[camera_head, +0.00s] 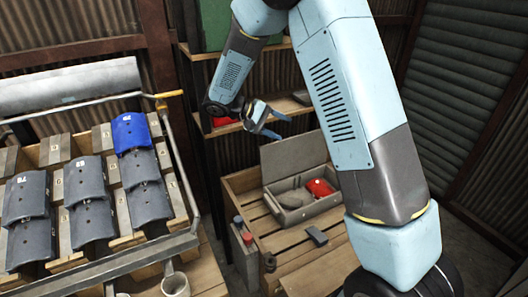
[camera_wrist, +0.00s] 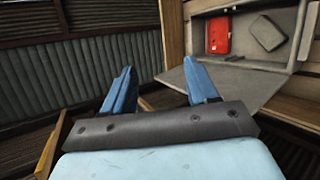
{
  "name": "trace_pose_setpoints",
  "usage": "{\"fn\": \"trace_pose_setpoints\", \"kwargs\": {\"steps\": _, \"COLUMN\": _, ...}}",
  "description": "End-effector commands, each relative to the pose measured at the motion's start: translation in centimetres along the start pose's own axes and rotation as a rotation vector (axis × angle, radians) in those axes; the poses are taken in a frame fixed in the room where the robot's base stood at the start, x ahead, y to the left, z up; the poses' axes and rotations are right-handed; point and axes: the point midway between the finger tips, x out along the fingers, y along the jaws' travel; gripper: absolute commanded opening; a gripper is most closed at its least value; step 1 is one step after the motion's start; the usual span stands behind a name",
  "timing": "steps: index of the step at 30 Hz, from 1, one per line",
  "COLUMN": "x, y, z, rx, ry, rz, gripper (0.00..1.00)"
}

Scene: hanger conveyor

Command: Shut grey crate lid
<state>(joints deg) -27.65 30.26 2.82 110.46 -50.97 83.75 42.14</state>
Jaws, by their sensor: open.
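The grey crate (camera_head: 308,214) stands on a slatted wooden surface, low at the centre right in the head view. Its lid (camera_head: 291,156) is open, standing up along the crate's back edge. Inside lie a red piece (camera_head: 320,187) and a grey piece (camera_head: 290,198). My gripper (camera_head: 279,124) is open and empty, above the lid and a little to its left in the picture, apart from it. In the wrist view, the lid (camera_wrist: 236,86) spreads to the right of my gripper (camera_wrist: 158,72), with the crate (camera_wrist: 288,62) beyond it.
A wooden shelf (camera_head: 265,126) stands behind my gripper. A small dark block (camera_head: 317,236) lies in front of the crate. A rack of grey pieces and one blue piece (camera_head: 131,133) fills the left.

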Motion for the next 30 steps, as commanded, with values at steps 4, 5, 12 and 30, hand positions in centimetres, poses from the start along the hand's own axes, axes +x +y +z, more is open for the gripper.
{"fn": "trace_pose_setpoints", "kwargs": {"steps": 4, "x": -0.6, "y": -4.4, "z": -3.1, "rx": -0.023, "ry": 0.028, "rz": 0.123, "gripper": 0.58}}
{"fn": "trace_pose_setpoints", "kwargs": {"steps": 5, "x": -0.7, "y": -5.2, "z": -3.7, "rx": -0.026, "ry": 0.035, "rz": 0.148, "gripper": 0.58}}
{"fn": "trace_pose_setpoints", "kwargs": {"steps": 12, "x": -1.4, "y": -12.1, "z": -7.6, "rx": -0.035, "ry": 0.113, "rz": 0.333, "gripper": 0.58}}
{"fn": "trace_pose_setpoints", "kwargs": {"steps": 30, "x": -0.3, "y": -17.4, "z": -13.0, "rx": -0.021, "ry": 0.241, "rz": 0.584, "gripper": 0.58}}
